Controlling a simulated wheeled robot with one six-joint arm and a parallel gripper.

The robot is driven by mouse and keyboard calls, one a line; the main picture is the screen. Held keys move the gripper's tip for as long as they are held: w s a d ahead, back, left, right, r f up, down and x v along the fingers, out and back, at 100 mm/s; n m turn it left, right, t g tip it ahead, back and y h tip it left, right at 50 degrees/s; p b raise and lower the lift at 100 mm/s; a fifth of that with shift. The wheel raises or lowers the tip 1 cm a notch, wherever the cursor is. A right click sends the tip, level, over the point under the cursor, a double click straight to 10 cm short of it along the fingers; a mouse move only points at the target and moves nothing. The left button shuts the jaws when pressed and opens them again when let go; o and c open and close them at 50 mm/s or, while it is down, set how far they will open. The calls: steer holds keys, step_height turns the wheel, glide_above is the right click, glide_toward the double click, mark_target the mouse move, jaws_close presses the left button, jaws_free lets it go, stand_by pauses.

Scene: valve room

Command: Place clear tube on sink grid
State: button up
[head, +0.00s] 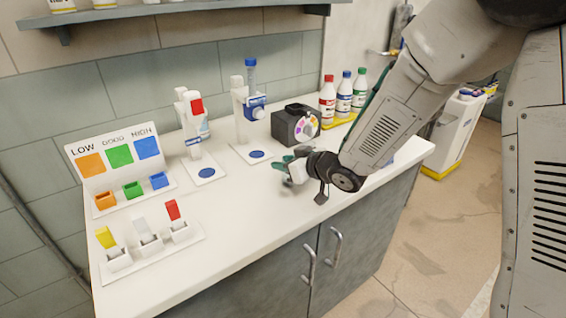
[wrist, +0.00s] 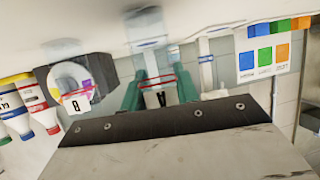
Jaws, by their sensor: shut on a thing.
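No sink grid can be made out in either view; my arm covers the counter's right part.
Two white stands (head: 239,115) (head: 193,125) with blue discs stand behind my gripper. A black box with a coloured dial (head: 303,125) and several capped bottles (head: 344,95) are at the back right. Colour cards (head: 118,155) and small coloured clips (head: 146,235) are left. The front middle counter is clear.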

steer(key=shift+f, duration=0.1)
steer(key=o, duration=1)
steer(key=shift+f, duration=0.1)
steer(key=shift+r, duration=0.25)
steer(key=v, duration=1.2)
